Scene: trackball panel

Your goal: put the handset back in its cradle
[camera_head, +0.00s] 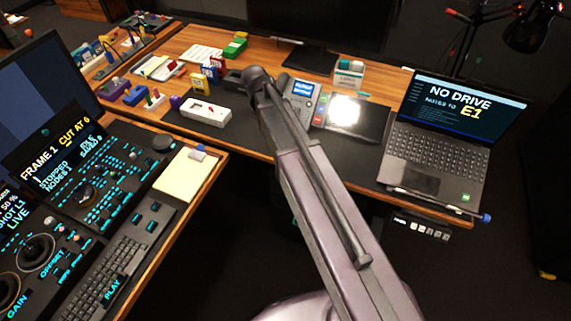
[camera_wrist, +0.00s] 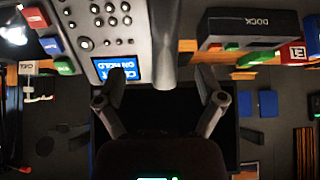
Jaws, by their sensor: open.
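In the head view the phone (camera_head: 300,98), with a blue screen and keypad, stands on the back desk, partly behind my arm. In the wrist view the phone (camera_wrist: 108,40) appears upside down, with round buttons and a blue "call on hold" screen. A smooth grey elongated body, seemingly the handset (camera_wrist: 176,40), runs beside it, its near end between my fingers. Whether it rests in the cradle I cannot tell; the cradle is not clearly visible. My gripper (camera_wrist: 165,84) is open, fingers apart on either side. In the head view my gripper (camera_head: 256,80) is mostly hidden by my arm.
A dark dock box (camera_wrist: 250,30) lies right of the handset in the wrist view. In the head view a white tray (camera_head: 205,111) is left of my arm. A laptop (camera_head: 435,150) and a dark glossy panel (camera_head: 368,122) stand right.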

